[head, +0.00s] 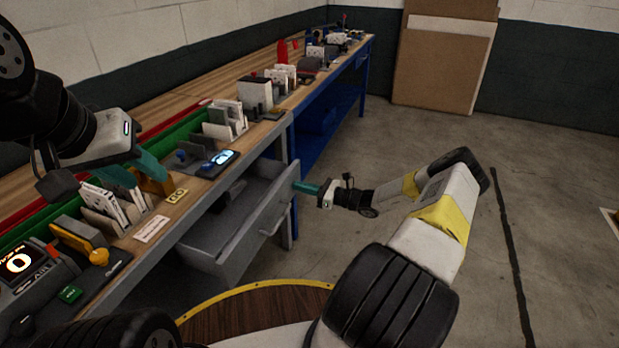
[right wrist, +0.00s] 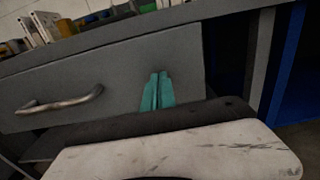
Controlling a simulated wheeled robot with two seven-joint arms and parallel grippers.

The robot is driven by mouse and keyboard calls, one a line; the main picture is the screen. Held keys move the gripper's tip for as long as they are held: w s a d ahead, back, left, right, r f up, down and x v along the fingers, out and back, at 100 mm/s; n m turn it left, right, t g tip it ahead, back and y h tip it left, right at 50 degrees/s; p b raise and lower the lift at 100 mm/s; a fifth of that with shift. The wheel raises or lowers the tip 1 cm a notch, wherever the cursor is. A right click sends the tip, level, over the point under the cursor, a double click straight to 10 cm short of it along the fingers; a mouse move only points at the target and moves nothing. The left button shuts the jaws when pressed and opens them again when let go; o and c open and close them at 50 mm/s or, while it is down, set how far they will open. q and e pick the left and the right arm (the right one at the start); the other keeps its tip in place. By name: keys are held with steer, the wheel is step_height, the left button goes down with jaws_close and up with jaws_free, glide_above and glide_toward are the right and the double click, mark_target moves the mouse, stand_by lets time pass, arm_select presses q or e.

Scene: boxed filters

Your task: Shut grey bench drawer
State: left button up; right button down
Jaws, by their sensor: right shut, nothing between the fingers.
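The grey bench drawer (head: 250,232) stands pulled out from under the wooden-topped bench, with its inside partly showing. Its front also fills much of the right wrist view (right wrist: 120,75), with a metal bar handle (right wrist: 60,102) to the left. My right gripper (head: 298,186) is shut and empty, its green fingertips at the drawer front's far upper end. In the right wrist view the fingers (right wrist: 157,88) lie together against or just before the front, right of the handle; contact is hard to tell. My left gripper (head: 150,172) is over the bench top; its jaw opening is unclear.
Boxed filters (head: 105,203), a screen device (head: 25,262) and holders line the bench top (head: 180,205). A blue bench (head: 340,105) stands beyond the grey one. Cardboard sheets (head: 440,70) lean on the back wall.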

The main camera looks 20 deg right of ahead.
mark_target(261, 185)
steer(key=x, duration=1.5)
steer(key=shift+w+a, duration=0.2)
steer(key=shift+a, duration=0.1)
steer(key=shift+w+a, duration=0.2)
steer(key=shift+a, duration=0.05)
steer(key=shift+r, duration=0.1)
